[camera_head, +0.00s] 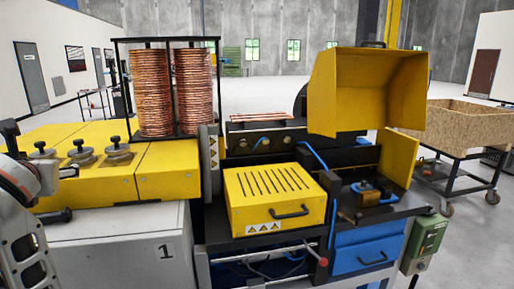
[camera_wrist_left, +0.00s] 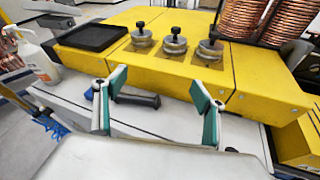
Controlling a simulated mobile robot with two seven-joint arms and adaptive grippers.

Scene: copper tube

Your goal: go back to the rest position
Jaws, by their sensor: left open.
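My left gripper (camera_wrist_left: 158,84) is open and empty in the left wrist view, its two green-padded fingers spread apart. It faces the front of the yellow bench (camera_wrist_left: 180,72), and a black handle (camera_wrist_left: 138,99) shows between the fingers. A few straight copper tubes (camera_head: 262,117) lie on the machine. My right gripper is not in view.
A machine with a raised yellow hood (camera_head: 365,92) and a yellow slotted cover (camera_head: 275,198) stands right of the bench. A wooden cart (camera_head: 468,125) is at the right. A bottle (camera_wrist_left: 38,62) and black tray (camera_wrist_left: 90,36) are at the left in the wrist view.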

